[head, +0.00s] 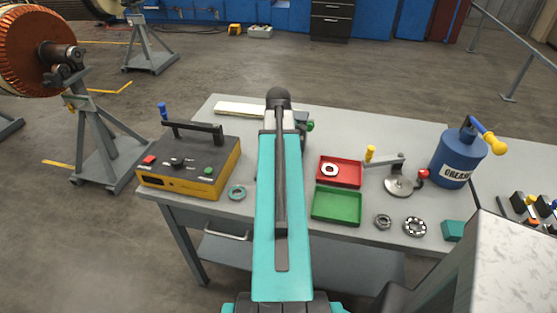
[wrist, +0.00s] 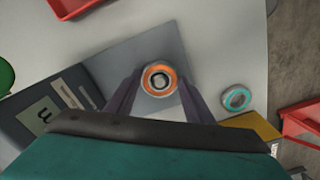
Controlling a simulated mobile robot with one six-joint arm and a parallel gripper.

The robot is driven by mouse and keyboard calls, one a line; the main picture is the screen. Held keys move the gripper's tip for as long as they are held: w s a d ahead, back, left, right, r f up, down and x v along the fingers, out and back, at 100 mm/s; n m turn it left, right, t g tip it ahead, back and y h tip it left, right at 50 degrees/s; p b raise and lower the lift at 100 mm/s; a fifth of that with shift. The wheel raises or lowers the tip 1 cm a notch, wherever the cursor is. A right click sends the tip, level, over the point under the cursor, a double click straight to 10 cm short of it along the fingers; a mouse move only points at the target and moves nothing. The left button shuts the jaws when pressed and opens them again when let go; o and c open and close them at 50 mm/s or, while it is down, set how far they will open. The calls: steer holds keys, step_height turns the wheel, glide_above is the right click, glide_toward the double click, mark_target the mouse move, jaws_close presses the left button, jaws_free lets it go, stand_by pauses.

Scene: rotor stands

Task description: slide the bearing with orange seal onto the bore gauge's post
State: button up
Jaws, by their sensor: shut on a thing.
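In the wrist view, my gripper (wrist: 160,84) is shut on the bearing with the orange seal (wrist: 160,67), which sits between the fingertips with its ring facing the camera. A pale round end, probably the bore gauge's post (wrist: 160,81), shows inside the bearing's bore. I cannot tell whether the bearing is around the post or above it. Beneath is a grey plate (wrist: 122,62) with a dark, labelled part (wrist: 45,118) at its left, which looks like the gauge's base. In the head view, my arm hides the gripper, the bearing and most of this fixture.
A teal-sealed bearing (head: 237,192) lies beside the yellow-and-black box (head: 190,165). Right of my arm are a red tray (head: 350,183), a green tray (head: 337,221), loose bearings (head: 415,227), a crank device (head: 400,185) and a grease can (head: 457,155).

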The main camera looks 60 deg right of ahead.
steer(key=shift+f, duration=0.35)
stand_by(0.4)
steer(key=o, duration=1.6)
steer(key=shift+c, duration=0.2)
steer(key=shift+r, duration=0.1)
steer(key=shift+r+p, duration=3.1)
steer(key=shift+r, duration=1.35)
